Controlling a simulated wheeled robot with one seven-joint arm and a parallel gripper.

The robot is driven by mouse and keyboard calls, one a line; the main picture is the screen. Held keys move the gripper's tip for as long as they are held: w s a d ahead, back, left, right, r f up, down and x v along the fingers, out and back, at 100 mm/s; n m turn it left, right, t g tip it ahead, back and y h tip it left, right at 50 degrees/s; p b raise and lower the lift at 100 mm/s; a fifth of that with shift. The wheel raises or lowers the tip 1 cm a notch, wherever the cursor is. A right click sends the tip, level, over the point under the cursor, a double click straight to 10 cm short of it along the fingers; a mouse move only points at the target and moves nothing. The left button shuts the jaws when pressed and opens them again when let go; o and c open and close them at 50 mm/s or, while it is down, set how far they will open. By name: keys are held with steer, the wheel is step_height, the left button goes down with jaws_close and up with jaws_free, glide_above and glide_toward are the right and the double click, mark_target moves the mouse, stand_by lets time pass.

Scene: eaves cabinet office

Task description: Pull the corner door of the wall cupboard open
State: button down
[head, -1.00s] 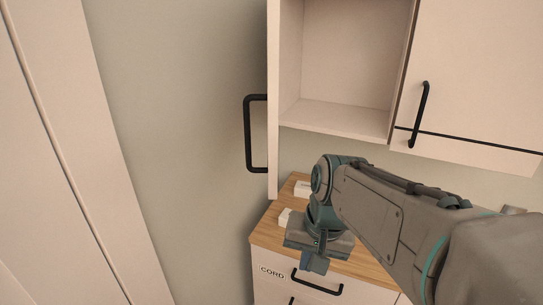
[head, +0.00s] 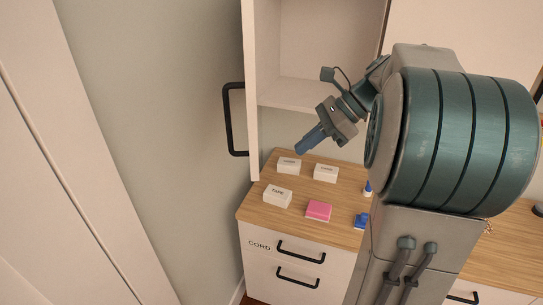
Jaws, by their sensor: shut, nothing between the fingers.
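The corner door (head: 251,120) of the wall cupboard stands swung open, seen nearly edge-on at the cupboard's left side. Its black bar handle (head: 229,120) sticks out to the left, against the grey wall. The open cupboard interior (head: 310,50) shows empty in the part I see; my arm hides some of its right side. My gripper (head: 304,146) is shut and empty, with blue fingers pointing down and left. It shows to the right of the door, above the worktop, apart from the door and handle.
Below is a wooden worktop (head: 260,209) with small white boxes (head: 277,196), a pink block (head: 318,211) and blue items (head: 361,221). Drawers with black handles (head: 301,252), one labelled CORD, are underneath. A pale panel (head: 50,150) stands at the left.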

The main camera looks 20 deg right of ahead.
steer(key=w+a+f+p, duration=0.1)
steer(key=a+f, duration=0.2)
steer(key=a, duration=0.4)
steer(key=shift+w+a+f, duration=0.2)
steer(key=shift+w+f, duration=0.1)
steer(key=shift+a, duration=0.1)
